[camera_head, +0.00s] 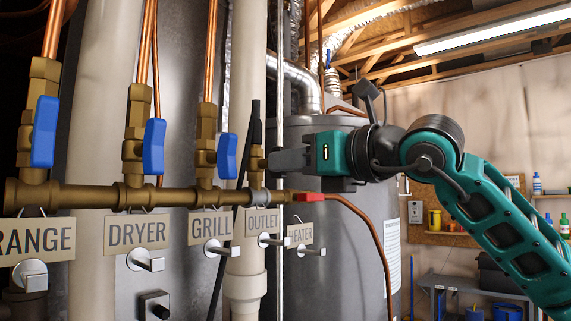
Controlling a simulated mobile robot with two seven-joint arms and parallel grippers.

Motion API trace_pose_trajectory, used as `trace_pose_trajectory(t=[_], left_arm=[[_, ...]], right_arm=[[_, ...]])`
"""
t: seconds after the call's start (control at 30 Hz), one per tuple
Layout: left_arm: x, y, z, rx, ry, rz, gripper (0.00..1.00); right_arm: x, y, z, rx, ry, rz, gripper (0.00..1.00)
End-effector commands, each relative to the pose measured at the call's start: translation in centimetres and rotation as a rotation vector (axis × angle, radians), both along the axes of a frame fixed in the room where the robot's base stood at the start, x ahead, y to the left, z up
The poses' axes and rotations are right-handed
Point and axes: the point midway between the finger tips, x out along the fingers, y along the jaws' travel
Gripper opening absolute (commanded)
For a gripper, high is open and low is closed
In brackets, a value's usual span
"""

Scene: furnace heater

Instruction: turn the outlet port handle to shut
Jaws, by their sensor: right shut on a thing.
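A brass manifold (90,196) runs across the left half, with labelled valves. The OUTLET tag (262,221) hangs under its right part. Above that tag, a brass outlet valve fitting (257,162) shows just left of my right gripper (277,161). The right gripper reaches in from the right and is shut at this fitting, on what appears to be the outlet handle. The jaws hide most of that handle, so its angle cannot be told. My left gripper is out of view.
Blue handles stand at RANGE (44,132), DRYER (153,147) and GRILL (227,156), left of the gripper. A red piece (308,196) with a copper tube sits just below it. A grey tank (350,230) stands behind. A workbench (465,283) is at the far right.

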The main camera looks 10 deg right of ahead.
Motion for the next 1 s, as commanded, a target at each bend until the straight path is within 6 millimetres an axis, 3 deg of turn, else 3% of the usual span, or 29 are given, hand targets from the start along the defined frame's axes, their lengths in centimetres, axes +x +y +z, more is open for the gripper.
trace_pose_trajectory(t=[0.43,1.0], left_arm=[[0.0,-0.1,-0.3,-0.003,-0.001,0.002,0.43],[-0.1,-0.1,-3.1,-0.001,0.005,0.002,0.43]], right_arm=[[0.0,0.0,-0.2,0.024,0.018,0.000,0.00],[0.0,0.0,0.0,0.318,0.247,0.000,0.00]])
